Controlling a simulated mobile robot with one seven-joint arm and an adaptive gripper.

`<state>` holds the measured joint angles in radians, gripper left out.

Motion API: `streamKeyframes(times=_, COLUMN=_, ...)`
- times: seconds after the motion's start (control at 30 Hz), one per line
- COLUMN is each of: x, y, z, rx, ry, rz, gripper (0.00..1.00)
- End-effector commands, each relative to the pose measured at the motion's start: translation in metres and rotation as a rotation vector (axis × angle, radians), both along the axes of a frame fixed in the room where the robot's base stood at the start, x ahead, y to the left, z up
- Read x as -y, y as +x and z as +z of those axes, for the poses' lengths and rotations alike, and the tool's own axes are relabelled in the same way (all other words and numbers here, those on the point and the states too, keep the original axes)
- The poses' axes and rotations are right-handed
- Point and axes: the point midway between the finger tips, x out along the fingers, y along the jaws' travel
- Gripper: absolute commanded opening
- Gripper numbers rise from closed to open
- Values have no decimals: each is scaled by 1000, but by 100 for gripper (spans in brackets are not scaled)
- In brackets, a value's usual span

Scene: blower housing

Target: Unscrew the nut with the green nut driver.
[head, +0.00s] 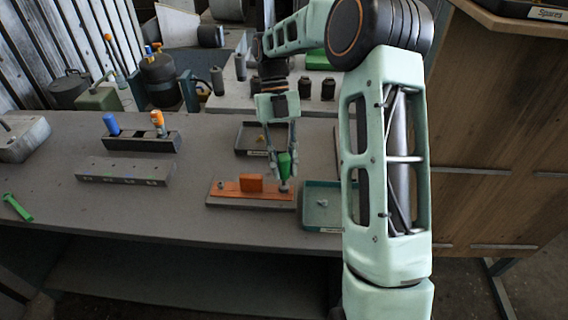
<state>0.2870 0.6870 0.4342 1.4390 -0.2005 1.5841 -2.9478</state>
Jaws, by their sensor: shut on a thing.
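The green nut driver (285,166) stands about upright between the fingers of my gripper (281,152), which is shut on it. The driver's lower end is at the right end of an orange plate (226,190) on a grey base (240,203). The nut under the driver cannot be made out clearly. An orange block (251,183) sits on the middle of the plate, to the left of the driver. A small stud or nut (221,185) shows at the plate's left end.
A green-rimmed tray (322,222) with a small part stands right of the base, and a dark tray (243,148) behind it. A tool rack (140,142) with blue and orange drivers and a grey bar (125,172) stand left. A green tool (17,207) lies far left.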

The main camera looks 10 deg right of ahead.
Motion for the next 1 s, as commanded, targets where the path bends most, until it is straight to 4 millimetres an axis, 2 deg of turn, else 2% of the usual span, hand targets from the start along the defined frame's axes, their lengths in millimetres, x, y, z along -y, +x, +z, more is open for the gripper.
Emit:
streamKeyframes(times=0.27, x=0, y=0, z=3, rx=1, ry=-1, rz=-1, gripper=0)
streamKeyframes(times=1.0, x=0, y=0, z=29, rx=0, ry=0, rz=-1, gripper=0)
